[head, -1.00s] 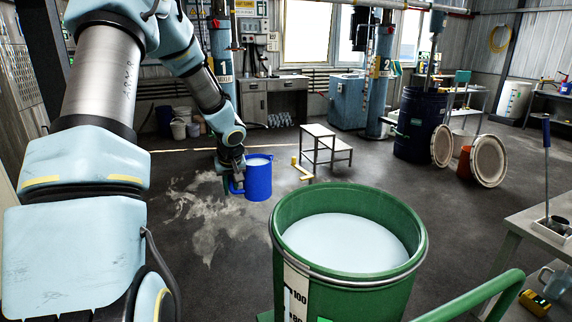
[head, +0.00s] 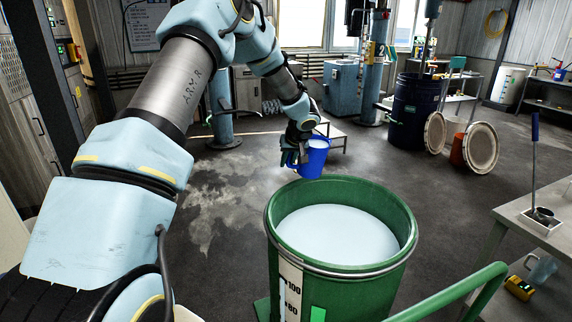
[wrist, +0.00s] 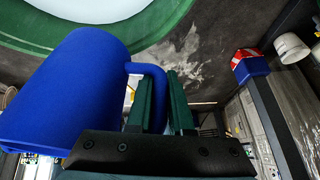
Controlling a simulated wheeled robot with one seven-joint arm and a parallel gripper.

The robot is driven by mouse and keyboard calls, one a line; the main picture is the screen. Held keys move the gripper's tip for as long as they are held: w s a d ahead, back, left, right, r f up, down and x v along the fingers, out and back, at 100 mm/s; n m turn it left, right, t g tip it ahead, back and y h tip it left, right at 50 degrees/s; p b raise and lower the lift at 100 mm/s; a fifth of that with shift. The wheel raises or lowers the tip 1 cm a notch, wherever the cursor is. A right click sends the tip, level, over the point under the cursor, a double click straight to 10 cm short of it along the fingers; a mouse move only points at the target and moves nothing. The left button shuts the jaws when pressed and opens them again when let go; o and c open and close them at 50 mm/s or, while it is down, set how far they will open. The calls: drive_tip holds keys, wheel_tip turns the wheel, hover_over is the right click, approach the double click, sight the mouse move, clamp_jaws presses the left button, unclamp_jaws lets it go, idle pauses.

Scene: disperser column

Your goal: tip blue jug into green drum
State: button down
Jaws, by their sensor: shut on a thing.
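The blue jug (head: 313,158) is held in the air just behind the far rim of the green drum in the head view, tilted a little, with pale content showing at its mouth. The green drum (head: 285,240) stands in the foreground, filled high with a pale liquid (head: 335,233). My gripper (head: 290,158) is shut on the jug's handle, on the jug's left side. In the wrist view the blue jug (wrist: 70,90) fills the left, its handle between the green fingers (wrist: 160,100). The green drum's rim (wrist: 170,25) shows at the top.
A step stool (head: 330,135) stands behind the jug. A dark blue drum (head: 410,110) and round lids (head: 481,147) stand at the back right. A bench (head: 540,215) is at the right. A green rail (head: 465,290) crosses the front right. Floor left of the drum is clear.

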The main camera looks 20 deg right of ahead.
drive_tip(key=t, duration=0.1)
drive_tip(key=r+t+y, duration=0.1)
drive_tip(key=r+t, duration=0.1)
drive_tip(key=shift+s+d+r+m+y, duration=0.25)
drive_tip(key=shift+s+d+m+y, duration=0.05)
drive_tip(key=shift+s+y, duration=0.1)
drive_tip(key=shift+s+r+t+y+b, duration=0.1)
drive_tip(key=shift+r+t+y+b, duration=0.4)
drive_tip(key=shift+b, duration=0.55)
drive_tip(key=shift+f, duration=0.15)
drive_tip(key=shift+s+d+r+m+t+y+b, duration=0.25)
drive_tip(key=shift+t+b, duration=0.5)
drive_tip(key=shift+b, duration=1.3)
drive_tip(key=shift+s+d+r+m+t+y+b, duration=0.1)
drive_tip(key=shift+s+r+t+y+b, duration=0.4)
drive_tip(key=shift+b, duration=1.55)
drive_tip(key=shift+w+d+r+m+t+y+b, duration=0.2)
drive_tip(key=shift+t+b, duration=0.75)
drive_tip(key=shift+b, duration=1.1)
drive_tip(key=shift+s+d+m+t+y+b, duration=0.25)
drive_tip(key=shift+t+b, duration=0.65)
drive_tip(key=shift+b, duration=1.3)
drive_tip(key=shift+s+m+t+y+b, duration=0.3)
drive_tip(key=shift+t+b, duration=0.6)
drive_tip(key=shift+b, duration=1.25)
